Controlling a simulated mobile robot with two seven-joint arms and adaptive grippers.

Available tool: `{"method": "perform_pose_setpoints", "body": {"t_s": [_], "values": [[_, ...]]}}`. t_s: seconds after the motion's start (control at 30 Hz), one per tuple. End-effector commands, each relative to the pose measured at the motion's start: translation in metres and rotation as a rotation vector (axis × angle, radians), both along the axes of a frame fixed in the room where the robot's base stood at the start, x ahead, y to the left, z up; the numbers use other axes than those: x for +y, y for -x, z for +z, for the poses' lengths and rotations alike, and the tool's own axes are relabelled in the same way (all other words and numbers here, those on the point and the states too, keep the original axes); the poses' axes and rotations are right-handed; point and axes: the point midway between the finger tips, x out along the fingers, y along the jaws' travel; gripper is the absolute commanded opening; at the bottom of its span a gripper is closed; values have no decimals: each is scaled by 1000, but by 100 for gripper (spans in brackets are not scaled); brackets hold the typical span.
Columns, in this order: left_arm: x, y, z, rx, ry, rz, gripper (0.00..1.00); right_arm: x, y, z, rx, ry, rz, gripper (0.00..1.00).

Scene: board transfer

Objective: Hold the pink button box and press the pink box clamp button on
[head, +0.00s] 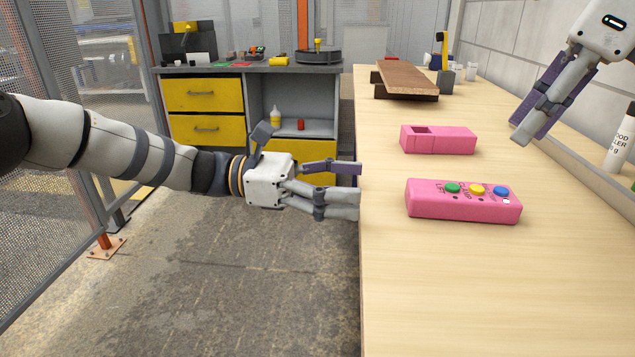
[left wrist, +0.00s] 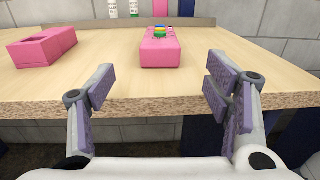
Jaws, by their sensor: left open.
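The pink button box (head: 463,207) lies on the wooden table with green (head: 453,188), yellow (head: 477,190) and blue (head: 501,191) buttons in a row on top. Lettering by the green and yellow buttons seems to read LIFT and CLAMP. In the left wrist view the button box (left wrist: 160,52) lies end-on, ahead between my fingers. My left gripper (head: 360,187) is open and empty at the table's left edge, apart from the box. My right gripper (head: 530,125) hangs above the right side of the table, apart from the box; its finger gap is unclear.
A second pink box (head: 438,140) with a square opening lies behind the button box. Farther back a brown board (head: 405,78) rests on a dark support. A white bottle (head: 618,145) stands at the right by the wall. The near table (head: 490,290) is clear.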

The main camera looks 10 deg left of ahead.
Motion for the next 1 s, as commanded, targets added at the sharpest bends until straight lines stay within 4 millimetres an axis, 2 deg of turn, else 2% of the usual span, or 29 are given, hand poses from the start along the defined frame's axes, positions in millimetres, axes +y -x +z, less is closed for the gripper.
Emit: {"method": "perform_pose_setpoints", "body": {"t_s": [0.1,0.3,0.43,0.67,0.7,0.77,0.93,1.0], "values": [[-30,-2,-1,0,-3,-4,72,0,0,0,0,0,0,33],[-65,-5,-1,0,-2,-2,72,0,0,0,0,0,0,33],[-74,-6,-1,0,-3,0,72,0,0,0,0,0,0,33],[-75,-7,-1,0,-3,1,72,0,0,0,0,0,0,33],[-75,-7,-1,0,-3,1,69,0,0,0,0,0,0,33],[-75,-7,-1,0,-3,1,56,0,0,0,0,0,0,33],[-75,-7,-1,0,-3,0,17,0,0,0,0,0,0,33],[-75,-7,-1,0,-3,0,14,0,0,0,0,0,0,31]]}}
